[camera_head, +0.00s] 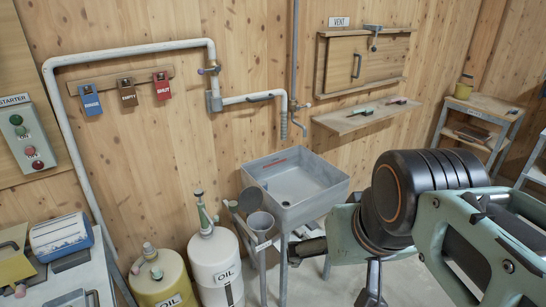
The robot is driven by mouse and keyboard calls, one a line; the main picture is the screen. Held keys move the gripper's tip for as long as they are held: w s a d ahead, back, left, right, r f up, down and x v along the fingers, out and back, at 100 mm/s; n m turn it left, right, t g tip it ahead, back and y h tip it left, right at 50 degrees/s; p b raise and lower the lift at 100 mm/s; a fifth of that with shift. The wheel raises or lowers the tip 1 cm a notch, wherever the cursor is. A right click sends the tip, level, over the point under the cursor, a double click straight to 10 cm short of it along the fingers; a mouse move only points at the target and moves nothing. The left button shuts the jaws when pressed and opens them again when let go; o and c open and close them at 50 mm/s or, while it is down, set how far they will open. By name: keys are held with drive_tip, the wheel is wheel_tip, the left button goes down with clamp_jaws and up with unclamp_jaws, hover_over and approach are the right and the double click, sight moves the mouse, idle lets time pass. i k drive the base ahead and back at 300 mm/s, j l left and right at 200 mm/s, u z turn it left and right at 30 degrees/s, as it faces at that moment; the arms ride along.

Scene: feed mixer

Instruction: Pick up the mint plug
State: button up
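I cannot single out a mint plug with certainty. My arm fills the lower right. A dark part at its end, seemingly my gripper (308,248), is by the sink's front right leg, apart from the oil can and well below the shelf. Its fingers are not clear enough to show whether they are open or hold something.
A yellow can (163,281) stands left of the oil can. A cluttered bench (75,280) is at lower left. A wooden cart (480,110) stands at right.

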sight(157, 275)
drive_tip(key=u, duration=1.3)
drive_tip(key=z, duration=1.3)
drive_tip(key=k+j+u, duration=0.1)
drive_tip(key=k+u, duration=0.25)
drive_tip(key=k+j+u, duration=0.1)
drive_tip(key=u, duration=0.2)
drive_tip(key=k+j+u, duration=0.2)
drive_tip(key=u, duration=0.15)
drive_tip(key=i+u, duration=0.1)
drive_tip(key=i, duration=0.5)
drive_tip(key=i+l+u, duration=0.15)
drive_tip(key=i, duration=0.4)
